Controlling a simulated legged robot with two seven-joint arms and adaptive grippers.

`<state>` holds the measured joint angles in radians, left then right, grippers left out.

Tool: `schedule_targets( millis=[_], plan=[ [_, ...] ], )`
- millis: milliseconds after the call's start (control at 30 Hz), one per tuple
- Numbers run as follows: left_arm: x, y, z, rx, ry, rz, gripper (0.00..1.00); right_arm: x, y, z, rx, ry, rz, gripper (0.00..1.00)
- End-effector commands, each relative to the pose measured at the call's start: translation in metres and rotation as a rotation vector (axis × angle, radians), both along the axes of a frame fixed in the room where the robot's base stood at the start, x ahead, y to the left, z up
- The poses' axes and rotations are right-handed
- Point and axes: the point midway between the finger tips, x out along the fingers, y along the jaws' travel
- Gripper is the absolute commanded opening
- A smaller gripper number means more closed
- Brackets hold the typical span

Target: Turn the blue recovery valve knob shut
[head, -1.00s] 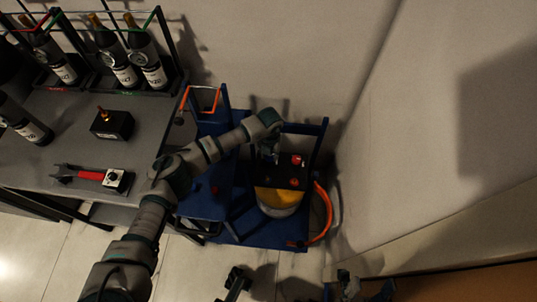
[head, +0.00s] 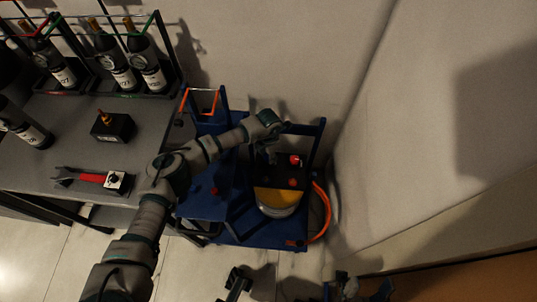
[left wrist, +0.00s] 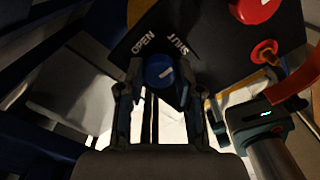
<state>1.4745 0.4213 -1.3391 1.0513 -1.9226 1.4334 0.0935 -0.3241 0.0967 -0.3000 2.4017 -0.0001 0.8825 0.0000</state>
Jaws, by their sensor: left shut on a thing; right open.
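The blue knob (left wrist: 158,70) shows in the left wrist view, with a short white mark on its face. It sits on a black panel (left wrist: 205,40) lettered OPEN and SHUT; exactly which way the mark points is hard to tell. My left gripper (left wrist: 162,88) has a finger on either side of the knob and is shut on it. In the head view, my left gripper (head: 272,157) is at the left of the panel's top and hides the knob. My right gripper (head: 364,288) is open and empty at the bottom edge, partly cut off.
The unit stands on a blue cart (head: 230,228) with an orange hose (head: 324,205). A grey bench (head: 70,145) with bottles is at left, and a wall (head: 430,130) at right.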

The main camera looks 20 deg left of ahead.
Motion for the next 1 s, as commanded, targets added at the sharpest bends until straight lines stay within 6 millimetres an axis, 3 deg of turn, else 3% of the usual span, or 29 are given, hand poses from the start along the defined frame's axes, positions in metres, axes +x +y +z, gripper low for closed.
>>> schedule_targets(
  millis=[433, 467, 567, 867, 1000],
  plan=[
    [-0.002, 0.002, -0.003, 0.004, 0.007, -0.011, 0.00, 0.000, 0.000, 0.002, 0.001, -0.008, 0.000, 0.60],
    [-0.002, 0.002, -0.003, 0.005, 0.006, -0.011, 0.37, 0.001, 0.000, 0.002, 0.001, -0.010, 0.000, 0.60],
    [-0.002, 0.002, -0.003, 0.003, 0.006, -0.011, 0.60, 0.001, 0.000, 0.003, 0.000, -0.014, 0.000, 0.60],
    [-0.001, 0.001, 0.000, 0.002, 0.001, -0.011, 0.60, 0.000, 0.000, 0.002, 0.001, -0.006, -0.002, 0.60],
    [0.001, 0.001, 0.014, 0.001, -0.002, -0.010, 0.60, -0.003, 0.000, 0.003, 0.001, -0.009, -0.001, 0.60]
  ],
)
